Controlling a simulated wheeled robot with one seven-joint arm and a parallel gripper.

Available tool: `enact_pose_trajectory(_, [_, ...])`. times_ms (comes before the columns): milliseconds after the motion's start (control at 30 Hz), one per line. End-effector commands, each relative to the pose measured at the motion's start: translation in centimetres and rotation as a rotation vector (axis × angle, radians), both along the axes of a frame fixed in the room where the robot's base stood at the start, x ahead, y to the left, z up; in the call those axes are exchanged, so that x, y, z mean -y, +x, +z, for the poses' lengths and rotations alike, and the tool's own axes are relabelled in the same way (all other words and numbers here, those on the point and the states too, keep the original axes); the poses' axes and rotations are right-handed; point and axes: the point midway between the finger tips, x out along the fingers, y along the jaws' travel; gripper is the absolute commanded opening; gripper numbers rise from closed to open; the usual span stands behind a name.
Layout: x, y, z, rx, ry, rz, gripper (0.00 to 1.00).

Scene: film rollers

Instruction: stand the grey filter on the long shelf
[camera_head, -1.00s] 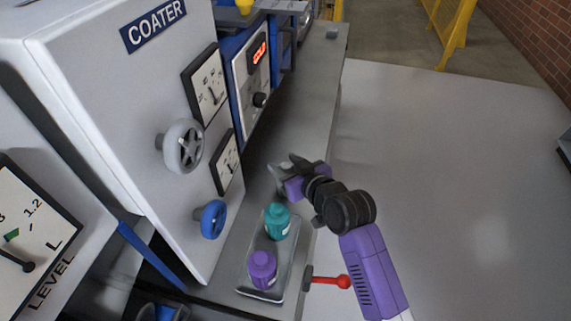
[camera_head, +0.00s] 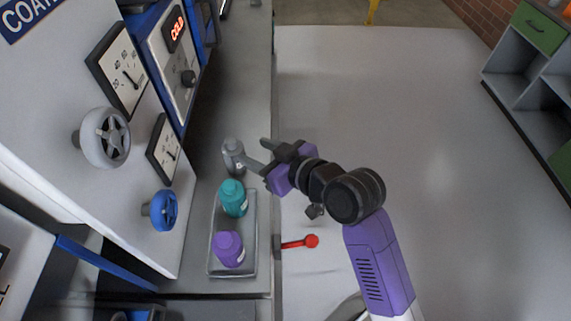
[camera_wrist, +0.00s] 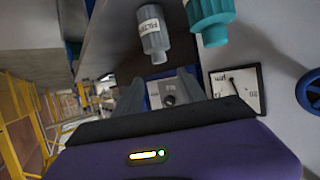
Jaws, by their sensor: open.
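The grey filter (camera_head: 233,157) stands upright on the long grey shelf (camera_head: 243,85), just beyond the far end of the tray. In the wrist view the filter (camera_wrist: 152,30) shows its label and narrower cap, and appears upside down. My gripper (camera_head: 256,155) is open and empty, to the right of the filter, with its fingers pointing at it. In the wrist view the fingertips (camera_wrist: 156,85) are apart, and the filter lies just beyond them, seemingly not touching.
A tray (camera_head: 251,262) on the shelf holds a teal bottle (camera_head: 233,200) and a purple bottle (camera_head: 228,248). A red-knobbed lever (camera_head: 311,241) sticks out from the shelf's front edge. The coater's grey handwheel (camera_head: 106,137) and blue handwheel (camera_head: 160,210) stand at the left. The shelf's far stretch is clear.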

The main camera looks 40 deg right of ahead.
Motion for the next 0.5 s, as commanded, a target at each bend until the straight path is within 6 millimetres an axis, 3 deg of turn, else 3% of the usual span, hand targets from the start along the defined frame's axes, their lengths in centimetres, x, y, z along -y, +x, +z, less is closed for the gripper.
enact_pose_trajectory(333, [-0.4, -0.9, -0.7, -0.001, 0.014, -0.012, 0.48])
enact_pose_trajectory(500, [-1.6, -4.9, -3.4, -0.003, 0.065, -0.079, 0.48])
